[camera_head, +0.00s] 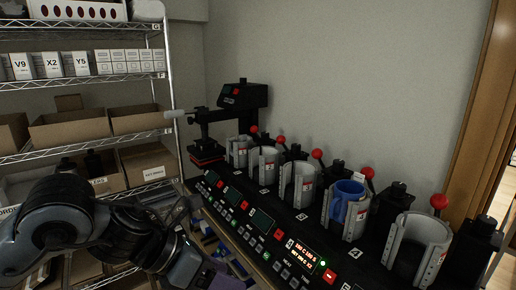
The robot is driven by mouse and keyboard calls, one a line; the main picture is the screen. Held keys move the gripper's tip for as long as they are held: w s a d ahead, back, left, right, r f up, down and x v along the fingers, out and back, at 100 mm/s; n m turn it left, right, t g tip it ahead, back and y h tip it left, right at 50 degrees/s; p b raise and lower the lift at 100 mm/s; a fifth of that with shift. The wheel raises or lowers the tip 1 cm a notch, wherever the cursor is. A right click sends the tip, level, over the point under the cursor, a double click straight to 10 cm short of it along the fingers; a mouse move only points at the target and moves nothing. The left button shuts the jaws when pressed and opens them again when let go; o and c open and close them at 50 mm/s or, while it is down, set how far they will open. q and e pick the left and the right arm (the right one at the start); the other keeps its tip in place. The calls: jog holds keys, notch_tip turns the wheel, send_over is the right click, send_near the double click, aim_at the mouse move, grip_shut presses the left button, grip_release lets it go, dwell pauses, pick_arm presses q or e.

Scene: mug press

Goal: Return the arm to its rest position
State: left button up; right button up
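My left arm (60,225) comes in from the left and bends down to the bottom edge, beside the front of the press row. Its gripper fingers do not show. My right arm and gripper are out of view. A blue mug (339,207) sits upright inside the grey clamp (358,222) of the mug press station marked 4. The other clamps, such as the far right one (432,238), show no mug. The control panel (300,250) in front of station 4 is lit, with orange digits and a green light.
A wire shelf rack (85,46) with cardboard boxes (70,126) stands at the left, behind my arm. A black flat press (242,96) stands at the far end of the row. Red-knobbed levers (439,202) rise beside the clamps. A wooden door frame (480,130) is at the right.

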pick_arm(q)
jog(key=s+d+f+n+g+h, duration=0.1)
jog(key=s+d+f+n+h, duration=0.15)
jog(key=s+d+f, duration=0.5)
jog(key=s+d+f+n+h, duration=0.25)
jog(key=s+f+n, duration=0.2)
jog(key=f, duration=0.55)
jog(key=s+d+f+n+g+h, duration=0.1)
jog(key=s+d+f+n+h, duration=0.1)
jog(key=s+d+f, duration=0.55)
jog(key=w+a+f+n+t+y, duration=0.1)
jog(key=a+f+n+t+y, duration=0.35)
jog(key=a+n, duration=0.45)
jog(key=a+f+n+t+y, duration=0.4)
jog(key=a+f+n, duration=0.25)
jog(key=n, duration=0.45)
jog(key=s+a+f+n+g+y, duration=0.1)
jog(key=s+a+n+g+y, duration=0.1)
jog(key=a+n, duration=0.5)
jog(key=s+a+n+g+y, duration=0.3)
jog(key=a+n, duration=0.4)
jog(key=a, duration=0.3)
jog(key=shift+s+a+f+n+g+y, duration=0.2)
jog(key=shift+s+f+n+g+y, duration=0.15)
jog(key=shift+s+y, duration=0.6)
jog(key=shift+w, duration=0.1)
